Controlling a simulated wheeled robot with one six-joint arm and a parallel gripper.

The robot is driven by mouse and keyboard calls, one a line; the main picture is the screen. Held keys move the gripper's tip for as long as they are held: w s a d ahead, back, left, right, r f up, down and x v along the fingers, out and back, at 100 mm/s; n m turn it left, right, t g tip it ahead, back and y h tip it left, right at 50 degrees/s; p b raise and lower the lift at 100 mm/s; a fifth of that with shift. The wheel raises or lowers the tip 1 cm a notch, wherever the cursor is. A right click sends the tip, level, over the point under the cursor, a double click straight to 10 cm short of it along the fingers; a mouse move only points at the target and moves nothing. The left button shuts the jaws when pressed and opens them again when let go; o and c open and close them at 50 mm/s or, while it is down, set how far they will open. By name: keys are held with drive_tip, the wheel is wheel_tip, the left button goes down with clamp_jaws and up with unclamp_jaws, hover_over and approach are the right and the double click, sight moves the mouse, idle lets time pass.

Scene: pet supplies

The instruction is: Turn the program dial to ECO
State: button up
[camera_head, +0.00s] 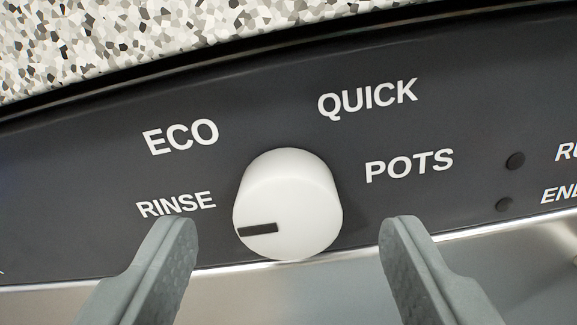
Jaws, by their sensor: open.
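The white round program dial (288,205) stands out from a dark control panel (270,115) in the middle of the view. Its dark pointer mark (258,229) points left, toward the RINSE label (176,204). The ECO label (181,136) is above RINSE, to the upper left of the dial. QUICK (368,98) is at the upper right and POTS (409,166) at the right. My gripper (290,232) is open, one finger to the left of the dial and one to the right, with a visible gap on each side. Nothing is between the fingertips except the dial beyond them.
Two small dark round spots (515,161) sit right of the dial beside labels cut off by the picture edge. A speckled countertop (150,40) lies above the panel. A shiny metal surface (520,260) lies below it.

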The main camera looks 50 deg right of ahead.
drive_tip(key=shift+x, duration=1.05)
drive_tip(key=c, duration=1)
drive_tip(key=shift+m, duration=0.4)
drive_tip(key=m, duration=1.1)
drive_tip(key=shift+f, duration=0.1)
